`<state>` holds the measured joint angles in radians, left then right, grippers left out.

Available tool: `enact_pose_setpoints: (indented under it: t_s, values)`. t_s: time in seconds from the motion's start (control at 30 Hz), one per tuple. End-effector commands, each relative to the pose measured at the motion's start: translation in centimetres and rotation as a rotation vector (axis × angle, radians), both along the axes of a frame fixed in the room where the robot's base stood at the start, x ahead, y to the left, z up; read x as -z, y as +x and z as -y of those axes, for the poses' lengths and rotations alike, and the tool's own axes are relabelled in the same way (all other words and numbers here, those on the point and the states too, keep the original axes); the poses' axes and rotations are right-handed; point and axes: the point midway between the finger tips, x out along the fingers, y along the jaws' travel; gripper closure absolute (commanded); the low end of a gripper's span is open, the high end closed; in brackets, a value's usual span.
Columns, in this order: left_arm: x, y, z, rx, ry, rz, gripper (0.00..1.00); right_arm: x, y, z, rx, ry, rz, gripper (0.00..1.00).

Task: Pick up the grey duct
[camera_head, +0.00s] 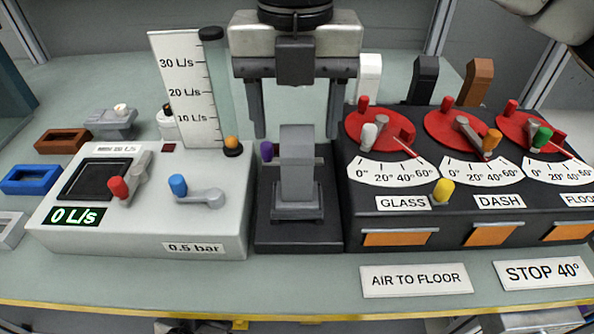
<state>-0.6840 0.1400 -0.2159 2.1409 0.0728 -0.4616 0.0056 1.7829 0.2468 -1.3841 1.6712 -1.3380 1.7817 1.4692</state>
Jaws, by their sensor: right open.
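A grey upright piece (297,165), which looks like the grey duct, stands on a black base (298,236) in the middle of the table. A grey clamp-like foot is at its bottom, and a purple knob (266,151) is at its left. My right gripper (297,125) comes down from the top of the view. Its two fingers are wide apart and empty, one on each side of the duct's upper part in the picture. I cannot tell how far the fingertips are from the duct in depth. My left gripper is not in view.
A light grey panel (220,220) with levers and a flow tube (218,85) stands close on the left. A black dial panel (358,218) with red dials stands close on the right. White, black and brown upright blocks stand behind it. Signs (416,280) lie in front.

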Motion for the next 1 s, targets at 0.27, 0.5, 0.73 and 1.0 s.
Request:
enact_pose_setpoints:
  t_s: [0.27, 0.5, 0.73, 1.0]
  values:
    - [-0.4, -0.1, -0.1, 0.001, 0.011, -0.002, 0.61, 4.0, -0.1, 0.2, 0.000, -0.002, -0.003, 0.38]
    - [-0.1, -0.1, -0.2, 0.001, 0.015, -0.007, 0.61, 4.7, -0.1, 0.1, 0.000, 0.000, -0.001, 0.38]
    - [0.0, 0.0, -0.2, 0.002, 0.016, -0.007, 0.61, 4.7, 0.0, 0.2, 0.000, -0.001, -0.001, 0.80]
    - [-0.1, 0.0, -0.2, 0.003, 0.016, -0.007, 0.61, 4.7, 0.0, 0.1, 0.000, -0.001, -0.001, 0.87]
